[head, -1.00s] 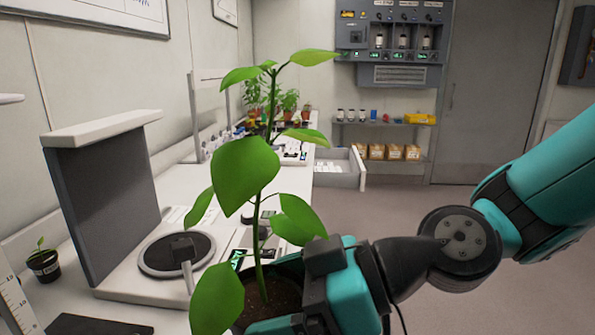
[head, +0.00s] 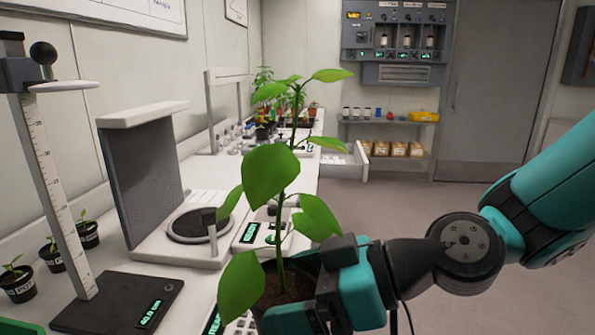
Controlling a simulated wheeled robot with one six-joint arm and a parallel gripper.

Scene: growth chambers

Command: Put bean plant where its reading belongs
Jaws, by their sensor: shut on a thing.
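The bean plant (head: 270,175) is a tall green plant with broad leaves in a dark pot of brown soil (head: 285,287). My gripper (head: 320,300) is shut on the pot and holds the plant upright at the front of the view, beside the white bench. The gripper and leaves partly cover the pot. A height gauge with a ruler post (head: 58,185) stands on a dark base (head: 115,303) at the left, with a green display that seems to read 40.0 cm. A device with a green display (head: 252,233) sits behind the plant, its reading too small to be sure of.
A grey panel stand (head: 140,180) with a dark round plate (head: 197,225) stands on the white bench (head: 190,290). Small seedling pots (head: 50,257) line the left wall. An open drawer (head: 345,165) juts out farther back. The floor at right is clear.

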